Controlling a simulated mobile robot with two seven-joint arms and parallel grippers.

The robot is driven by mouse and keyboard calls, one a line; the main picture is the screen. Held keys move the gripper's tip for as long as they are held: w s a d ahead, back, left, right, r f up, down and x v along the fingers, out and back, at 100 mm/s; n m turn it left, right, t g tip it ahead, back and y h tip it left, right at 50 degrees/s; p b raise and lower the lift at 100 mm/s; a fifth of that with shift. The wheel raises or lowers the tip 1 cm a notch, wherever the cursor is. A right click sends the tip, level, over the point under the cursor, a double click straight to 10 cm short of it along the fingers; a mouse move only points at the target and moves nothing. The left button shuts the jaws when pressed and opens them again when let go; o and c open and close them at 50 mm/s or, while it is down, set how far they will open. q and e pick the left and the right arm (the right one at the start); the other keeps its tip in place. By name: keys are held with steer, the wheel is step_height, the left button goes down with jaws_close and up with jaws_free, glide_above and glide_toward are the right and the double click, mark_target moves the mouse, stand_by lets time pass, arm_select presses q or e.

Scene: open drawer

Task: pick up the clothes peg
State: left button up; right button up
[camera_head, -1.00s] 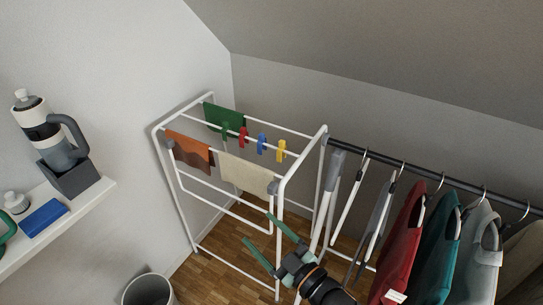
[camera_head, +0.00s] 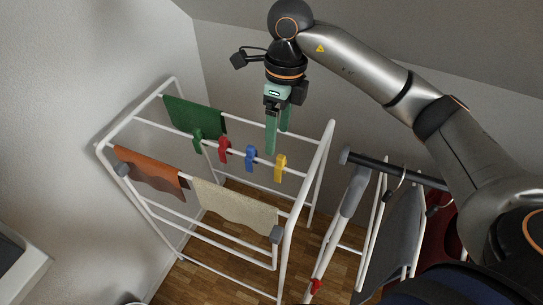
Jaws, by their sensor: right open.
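Several clothes pegs are clipped in a row on a middle rail of the white drying rack (camera_head: 328,155): a green peg (camera_head: 197,140), a red peg (camera_head: 224,151), a blue peg (camera_head: 251,158) and a yellow peg (camera_head: 281,168). My right gripper (camera_head: 278,142) points down over the rack with its green fingers apart and nothing between them. In the picture its fingertips are just above the blue and yellow pegs. I cannot tell the exact gap in depth. My left gripper is not in view.
A green cloth (camera_head: 190,116), an orange cloth (camera_head: 149,172) and a beige cloth (camera_head: 236,209) hang on the rack. A clothes rail (camera_head: 400,172) with hangers and garments is at the right, partly behind my right arm. A sloped wall rises behind.

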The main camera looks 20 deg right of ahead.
mark_target(281, 157)
steer(key=shift+w+d+f+h, duration=0.15)
steer(key=shift+d+h, duration=0.05)
steer(key=shift+d, duration=0.2)
steer(key=shift+w+d+f+h, duration=0.1)
steer(key=shift+w+d+h, duration=0.1)
steer(key=shift+d, duration=0.2)
steer(key=f, duration=0.5)
steer(key=shift+s+a+f, duration=0.1)
steer(key=shift+s+f, duration=0.1)
steer(key=shift+a+f+p, duration=0.15)
steer(key=shift+f+p, duration=0.35)
steer(key=shift+f, duration=2.4)
jaws_close()
